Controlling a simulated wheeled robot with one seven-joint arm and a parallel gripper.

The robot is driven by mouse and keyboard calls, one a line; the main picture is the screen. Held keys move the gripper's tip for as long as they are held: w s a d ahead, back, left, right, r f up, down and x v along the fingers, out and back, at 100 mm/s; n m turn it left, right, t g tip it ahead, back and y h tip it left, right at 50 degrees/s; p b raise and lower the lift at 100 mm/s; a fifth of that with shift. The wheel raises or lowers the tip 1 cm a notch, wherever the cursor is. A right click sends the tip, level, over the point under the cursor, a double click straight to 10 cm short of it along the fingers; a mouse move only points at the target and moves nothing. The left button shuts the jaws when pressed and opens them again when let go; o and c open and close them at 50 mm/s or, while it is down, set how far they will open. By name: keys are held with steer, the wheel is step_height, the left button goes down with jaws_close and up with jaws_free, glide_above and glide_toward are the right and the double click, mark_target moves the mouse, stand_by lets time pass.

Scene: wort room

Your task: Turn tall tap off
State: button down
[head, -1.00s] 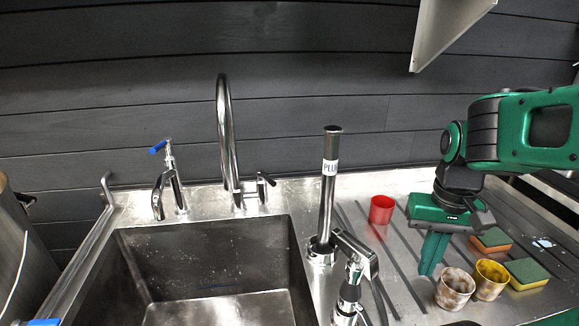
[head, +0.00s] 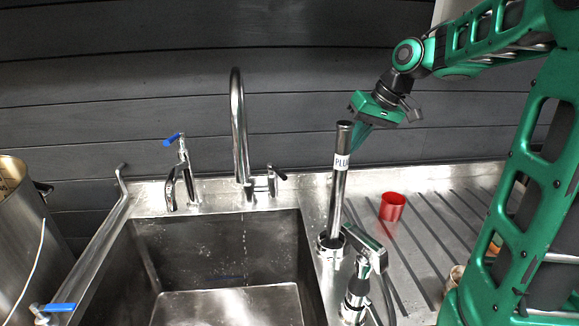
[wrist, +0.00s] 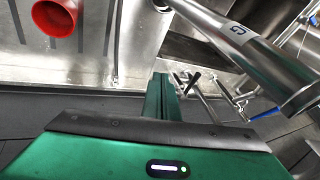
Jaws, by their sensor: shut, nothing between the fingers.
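The tall tap (head: 238,120) is a chrome gooseneck behind the sink, with a thin broken trickle of water (head: 244,240) below its spout. Its small dark-ended lever (head: 277,174) sticks out to the right of the base. My gripper (head: 358,142) is shut and empty, in the air beside the top of the upright pipe, up and right of the lever and apart from it. In the wrist view the shut fingers (wrist: 160,95) point toward the taps, and a dark lever (wrist: 192,80) shows just right of them.
An upright steel pipe labelled "PLUG" (head: 337,195) stands between sink and drainboard, close to my gripper. A short tap with a blue lever (head: 182,170) stands left of the tall tap. A red cup (head: 392,207) is on the drainboard. A spray head (head: 365,247) stands in front.

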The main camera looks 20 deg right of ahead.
steer(key=w+a+r+n+y, duration=0.1)
steer(key=w+a+r+n, duration=0.1)
steer(key=w, duration=0.3)
glide_toward(278, 171)
steer(key=w+d+f, duration=0.1)
steer(key=d+f, duration=0.2)
steer(key=f, duration=0.2)
steer(key=shift+s+a+f+y, duration=0.1)
steer(key=shift+a+f+y, duration=0.1)
steer(key=shift+a, duration=0.65)
steer(key=shift+s+a+f+y, duration=0.1)
steer(key=shift+a+f, duration=0.1)
steer(key=shift+a, duration=0.65)
